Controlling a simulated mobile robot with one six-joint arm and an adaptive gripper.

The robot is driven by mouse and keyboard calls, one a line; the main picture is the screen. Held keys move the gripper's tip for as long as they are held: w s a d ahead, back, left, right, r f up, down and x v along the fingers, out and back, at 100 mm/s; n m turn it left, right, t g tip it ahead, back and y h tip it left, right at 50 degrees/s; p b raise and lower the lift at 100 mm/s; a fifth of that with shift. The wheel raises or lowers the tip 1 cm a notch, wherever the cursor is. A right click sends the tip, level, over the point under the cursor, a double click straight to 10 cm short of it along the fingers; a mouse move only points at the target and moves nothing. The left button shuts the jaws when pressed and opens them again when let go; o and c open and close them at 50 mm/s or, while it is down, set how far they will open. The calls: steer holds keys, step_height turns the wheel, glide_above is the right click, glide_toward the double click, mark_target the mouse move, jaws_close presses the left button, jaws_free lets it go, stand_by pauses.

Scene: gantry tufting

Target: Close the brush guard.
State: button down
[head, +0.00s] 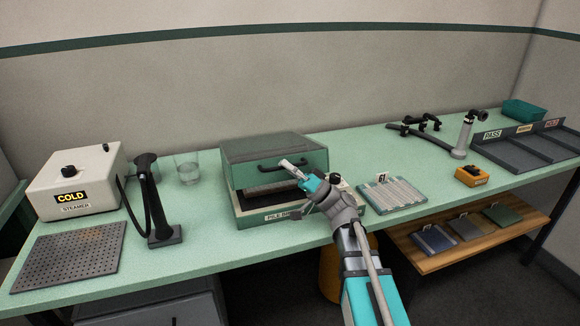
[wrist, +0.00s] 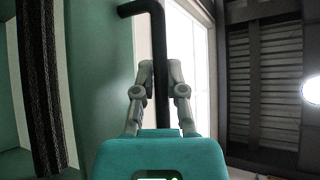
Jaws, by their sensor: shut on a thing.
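The brush guard (head: 240,175) is a green-grey hood with a black bar handle (head: 268,167) on its front. It stands raised over the pile brush base (head: 247,218), leaving a gap in front. The dark brush roller (head: 262,188) shows in that gap. My gripper (head: 287,164) reaches the right part of the handle from the front right. In the wrist view my gripper (wrist: 160,66) is shut on the handle (wrist: 158,30), which runs between the fingers. The guard's green front (wrist: 100,60) is beside it, with dark bristles (wrist: 40,90) at far left.
A steamer (head: 80,180), a perforated plate (head: 68,256), a black stand (head: 160,205) and a glass (head: 187,168) are on the left. A striped sample (head: 392,194) numbered 61 and an orange device (head: 471,176) lie on the right. Sorting trays (head: 525,150) stand at far right.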

stand_by(0.3)
steer(key=c, duration=0.7)
jaws_free()
steer(key=shift+f, duration=0.15)
